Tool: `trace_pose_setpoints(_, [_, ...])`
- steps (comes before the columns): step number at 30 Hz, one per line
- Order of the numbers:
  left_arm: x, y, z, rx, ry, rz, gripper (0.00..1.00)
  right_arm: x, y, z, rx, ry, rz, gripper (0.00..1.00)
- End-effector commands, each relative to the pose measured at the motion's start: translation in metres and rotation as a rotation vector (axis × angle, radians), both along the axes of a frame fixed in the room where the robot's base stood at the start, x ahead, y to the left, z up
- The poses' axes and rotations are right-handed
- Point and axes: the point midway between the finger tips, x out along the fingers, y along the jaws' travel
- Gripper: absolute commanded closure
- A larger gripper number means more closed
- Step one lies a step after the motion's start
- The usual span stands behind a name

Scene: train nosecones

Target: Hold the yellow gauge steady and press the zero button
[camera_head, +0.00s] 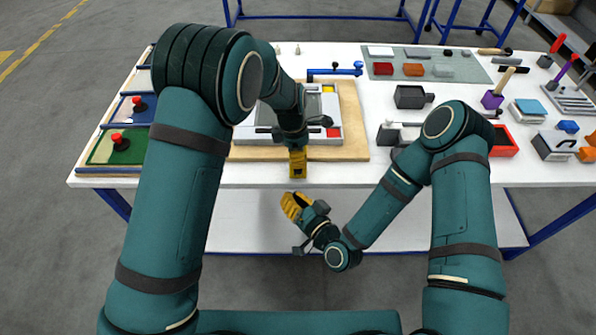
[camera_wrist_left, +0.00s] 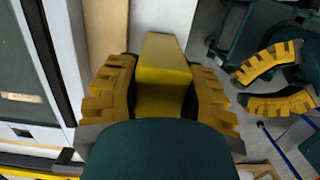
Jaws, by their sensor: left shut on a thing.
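The yellow gauge (camera_wrist_left: 163,62) is a block-shaped body between the yellow toothed fingers of my left gripper (camera_wrist_left: 160,90) in the left wrist view. The left gripper is shut on it. In the head view the left gripper (camera_head: 297,155) points down at the front edge of the wooden board, and the gauge is hard to tell from the fingers. My right gripper (camera_head: 291,205) is lower, in front of the table edge and apart from the gauge. In the left wrist view the right gripper (camera_wrist_left: 272,82) is open and empty. I cannot make out the zero button.
Red-buttoned trays (camera_head: 122,150) lie left. Grey vises, blocks and a red bin (camera_head: 503,140) stand right.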

Motion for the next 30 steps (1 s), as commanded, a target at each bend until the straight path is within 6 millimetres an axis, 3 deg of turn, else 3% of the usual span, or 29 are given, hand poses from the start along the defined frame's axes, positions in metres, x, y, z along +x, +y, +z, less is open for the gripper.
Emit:
trace_pose_setpoints(5, [0.0, 0.0, 0.0, 0.0, -0.001, 0.0, 1.0, 0.0, 0.0, 0.0, 0.0, 0.0, 0.0, 1.0])
trace_pose_setpoints(6, [0.0, 0.0, 0.0, 0.0, -0.001, 0.0, 0.43, 0.0, 0.0, 0.0, 0.0, 0.0, 0.0, 1.0])
trace_pose_setpoints(7, [0.0, 0.0, 0.0, 0.0, -0.001, 0.0, 0.32, 0.0, 0.0, 0.0, 0.0, 0.0, 0.0, 1.0])
trace_pose_setpoints(8, [0.0, 0.0, 0.0, 0.0, -0.001, 0.0, 0.28, 0.0, 0.0, 0.0, 0.0, 0.0, 0.0, 1.0])
trace_pose_setpoints(20, [0.0, 0.001, 0.007, -0.001, -0.001, 0.0, 0.28, 0.0, 0.0, 0.0, 0.0, 0.0, 0.0, 1.0])
trace_pose_setpoints(30, [0.001, 0.007, 0.068, -0.002, -0.005, 0.001, 0.28, 0.0, 0.0, 0.0, 0.0, 0.0, 0.0, 1.0])
